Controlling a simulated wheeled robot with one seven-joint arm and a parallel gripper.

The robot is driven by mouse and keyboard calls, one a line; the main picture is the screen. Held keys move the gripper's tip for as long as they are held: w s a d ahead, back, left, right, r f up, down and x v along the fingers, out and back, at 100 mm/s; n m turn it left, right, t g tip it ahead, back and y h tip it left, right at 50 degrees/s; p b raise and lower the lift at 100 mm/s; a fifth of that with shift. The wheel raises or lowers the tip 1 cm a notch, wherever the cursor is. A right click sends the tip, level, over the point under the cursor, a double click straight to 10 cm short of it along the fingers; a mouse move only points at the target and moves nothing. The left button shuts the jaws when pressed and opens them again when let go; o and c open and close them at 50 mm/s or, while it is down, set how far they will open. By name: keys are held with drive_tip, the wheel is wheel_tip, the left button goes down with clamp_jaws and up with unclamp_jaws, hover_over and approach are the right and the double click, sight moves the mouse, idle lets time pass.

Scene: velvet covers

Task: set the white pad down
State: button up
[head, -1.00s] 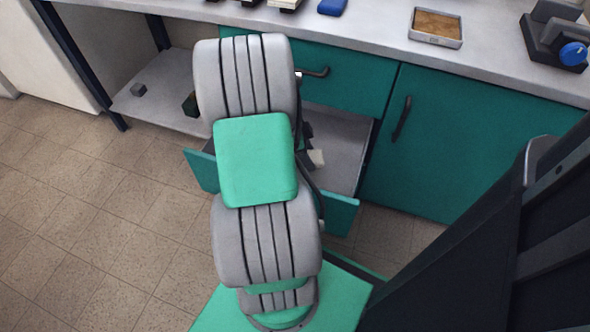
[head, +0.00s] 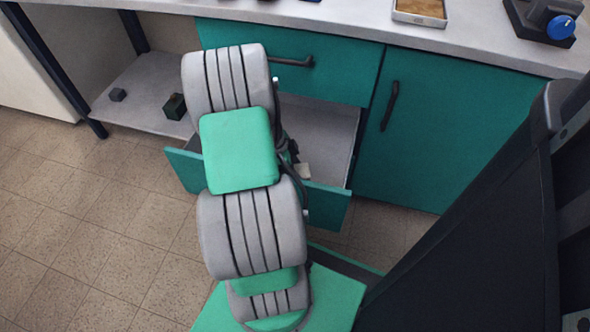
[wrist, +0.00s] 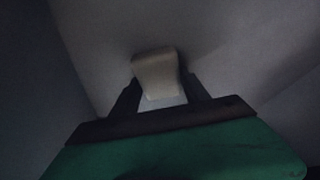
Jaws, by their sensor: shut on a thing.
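The white pad (wrist: 157,75) shows in the wrist view as a pale block between the two fingers of my gripper (wrist: 160,92). My gripper is shut on it. Behind it is a plain grey surface inside the open drawer; I cannot tell whether the pad touches it. In the head view a small pale piece of the pad (head: 303,171) shows over the open drawer (head: 330,135), to the right of my arm. My arm hides most of the gripper and the left part of the drawer.
A grey worktop (head: 340,28) runs above, with a tray (head: 420,12) and a dark device with a blue knob (head: 545,20). A closed cupboard door (head: 450,130) stands right of the drawer.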

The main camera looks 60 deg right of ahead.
drive_tip(key=shift+a+f, duration=0.2)
drive_tip(key=shift+f, duration=0.2)
drive_tip(key=o, duration=1)
drive_tip(key=shift+f, duration=0.1)
drive_tip(key=o, duration=0.4)
drive_tip(key=shift+s+a+f, duration=0.1)
drive_tip(key=shift+a+f, duration=0.1)
drive_tip(key=shift+a, duration=0.1)
drive_tip(key=shift+o, duration=0.2)
drive_tip(key=d+p+v, duration=0.1)
drive_tip(key=p+v, duration=0.4)
drive_tip(key=v, duration=0.8)
drive_tip(key=shift+s+r+p, duration=0.15)
drive_tip(key=shift+r+p, duration=0.2)
drive_tip(key=shift+r, duration=0.05)
